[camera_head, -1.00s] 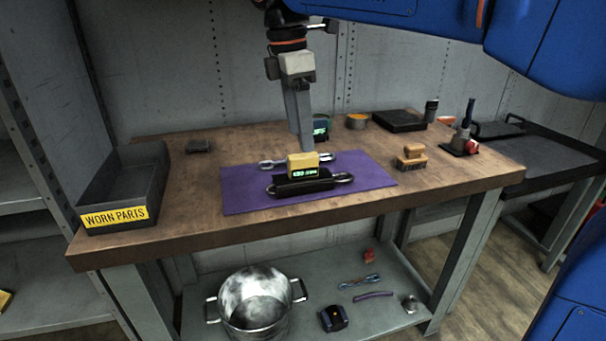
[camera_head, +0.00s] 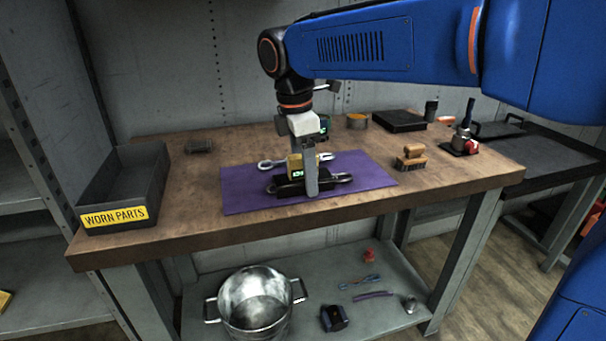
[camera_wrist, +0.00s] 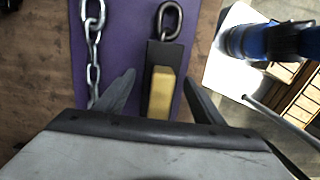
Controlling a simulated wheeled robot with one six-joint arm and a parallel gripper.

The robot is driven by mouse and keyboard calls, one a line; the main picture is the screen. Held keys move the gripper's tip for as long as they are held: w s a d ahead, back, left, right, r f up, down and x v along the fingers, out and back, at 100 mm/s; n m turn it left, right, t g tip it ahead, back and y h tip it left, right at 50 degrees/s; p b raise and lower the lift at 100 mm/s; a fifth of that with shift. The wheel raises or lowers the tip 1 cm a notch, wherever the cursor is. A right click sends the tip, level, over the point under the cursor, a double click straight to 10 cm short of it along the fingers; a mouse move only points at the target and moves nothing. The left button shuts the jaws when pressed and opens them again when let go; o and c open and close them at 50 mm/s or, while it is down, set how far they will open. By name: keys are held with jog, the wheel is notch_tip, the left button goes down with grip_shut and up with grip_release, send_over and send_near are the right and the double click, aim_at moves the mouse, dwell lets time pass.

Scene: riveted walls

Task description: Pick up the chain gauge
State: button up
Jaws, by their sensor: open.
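The chain gauge (camera_head: 290,186) is a black body with a yellow block and a small green display, with a metal link at each end. It lies on the purple mat (camera_head: 240,197) on the wooden bench. In the wrist view the gauge (camera_wrist: 161,93) lies lengthwise between the two open fingers of my gripper (camera_wrist: 160,80), with a gap visible on the finger sides. In the head view my gripper (camera_head: 311,180) is down at the gauge, and one finger covers part of its front and display. A loose chain (camera_wrist: 93,45) lies beside the gauge on the mat.
A dark bin marked WORN PARTS (camera_head: 118,213) stands at the left. A wooden brush (camera_head: 410,158), a flat black case (camera_head: 399,121) and an orange-topped tin (camera_head: 357,121) are to the right and behind. Bare bench (camera_head: 195,185) lies left of the mat.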

grip_shut()
dwell(0.3)
notch_tip(320, 180, up, 10)
dwell(0.5)
